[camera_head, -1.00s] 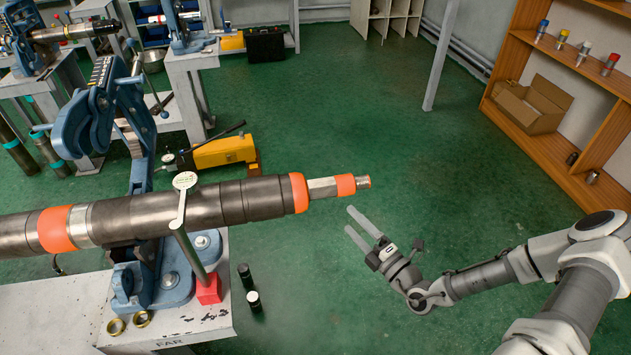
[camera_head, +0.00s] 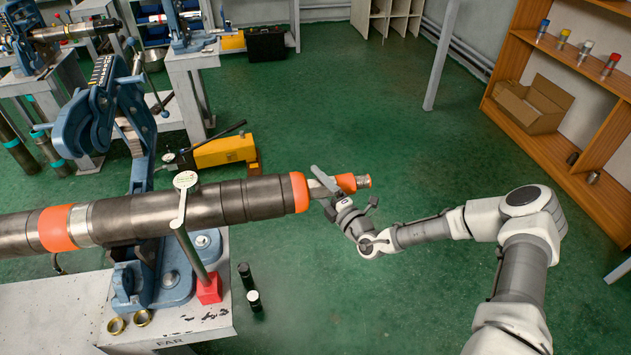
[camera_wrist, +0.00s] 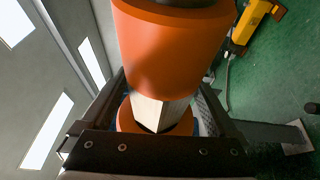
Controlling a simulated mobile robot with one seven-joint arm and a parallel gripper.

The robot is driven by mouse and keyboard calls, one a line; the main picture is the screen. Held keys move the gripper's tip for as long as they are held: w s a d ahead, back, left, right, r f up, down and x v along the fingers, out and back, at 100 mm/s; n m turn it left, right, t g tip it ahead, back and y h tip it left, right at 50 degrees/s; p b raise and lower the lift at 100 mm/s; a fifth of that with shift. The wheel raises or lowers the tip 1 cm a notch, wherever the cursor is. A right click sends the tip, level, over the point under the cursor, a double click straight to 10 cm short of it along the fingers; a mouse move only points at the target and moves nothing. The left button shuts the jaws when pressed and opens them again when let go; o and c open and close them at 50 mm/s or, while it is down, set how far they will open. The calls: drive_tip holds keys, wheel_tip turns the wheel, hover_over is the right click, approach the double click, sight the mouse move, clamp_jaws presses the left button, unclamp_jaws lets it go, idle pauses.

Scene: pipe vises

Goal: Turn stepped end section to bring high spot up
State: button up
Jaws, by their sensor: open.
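A long dark pipe (camera_head: 150,215) lies in the blue vise (camera_head: 155,270). Its stepped end section (camera_head: 318,188) has a light flat-sided part beyond an orange band (camera_head: 300,192), then a second orange band (camera_head: 347,182) and a small metal tip. In the wrist view the flat-sided part (camera_wrist: 160,112) lies between the two fingers, below the large orange band (camera_wrist: 170,50). Whether the fingers touch it I cannot tell. A round dial gauge (camera_head: 186,180) stands against the pipe on a post.
A red block (camera_head: 208,290) is the gauge's base on the bench (camera_head: 60,310). A yellow tool (camera_head: 225,151) is behind. Green floor to the right is clear.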

drive_tip(key=shift+w+a, duration=0.45)
drive_tip(key=shift+w, duration=0.1)
drive_tip(key=c, duration=1.4)
drive_tip(key=shift+b, duration=0.45)
